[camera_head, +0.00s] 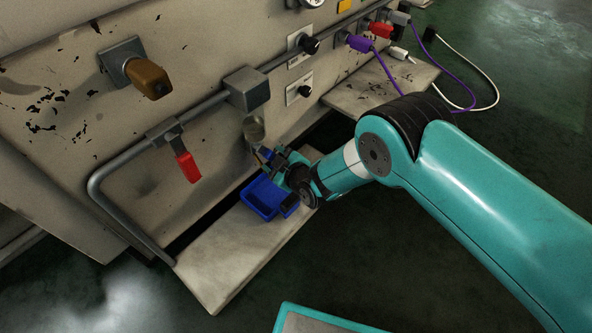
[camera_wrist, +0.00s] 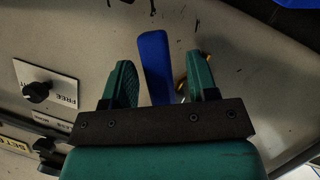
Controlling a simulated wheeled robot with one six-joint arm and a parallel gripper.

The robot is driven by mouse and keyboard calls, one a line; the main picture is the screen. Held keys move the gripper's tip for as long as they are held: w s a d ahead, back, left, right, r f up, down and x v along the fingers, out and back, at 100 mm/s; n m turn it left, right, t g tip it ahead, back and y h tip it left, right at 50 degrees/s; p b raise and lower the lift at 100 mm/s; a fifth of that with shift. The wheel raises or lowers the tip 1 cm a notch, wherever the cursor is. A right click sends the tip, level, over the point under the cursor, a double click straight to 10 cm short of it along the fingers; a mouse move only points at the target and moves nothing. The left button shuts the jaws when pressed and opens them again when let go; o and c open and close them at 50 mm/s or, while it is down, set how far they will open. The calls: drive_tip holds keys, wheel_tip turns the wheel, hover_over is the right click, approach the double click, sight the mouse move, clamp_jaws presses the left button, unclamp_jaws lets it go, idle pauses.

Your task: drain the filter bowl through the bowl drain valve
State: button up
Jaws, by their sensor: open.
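The filter bowl (camera_head: 254,129) hangs under a grey block (camera_head: 247,90) on the pipe, partly behind my gripper. In the wrist view a blue lever (camera_wrist: 154,48), apparently the bowl drain valve's handle, lies between my fingers. A bit of brass (camera_wrist: 180,84) shows beside the right finger. My gripper (camera_head: 276,160) is just below the bowl. In the wrist view my gripper (camera_wrist: 161,64) is open, one green finger on each side of the lever, with visible gaps. The valve body is mostly hidden.
A blue tray (camera_head: 259,196) sits below on a pale shelf (camera_head: 215,262). A red lever (camera_head: 187,167) hangs from the pipe at left. A brown handle (camera_head: 148,78) and a black knob (camera_head: 305,90) are on the panel. Purple and white cables hang at upper right.

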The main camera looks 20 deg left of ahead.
drive_tip(key=p+v, duration=0.8)
drive_tip(key=v, duration=0.7)
drive_tip(key=shift+d+r+p, duration=0.25)
drive_tip(key=shift+d+p, duration=0.1)
drive_tip(key=shift+p, duration=0.05)
drive_tip(key=shift+s, duration=0.15)
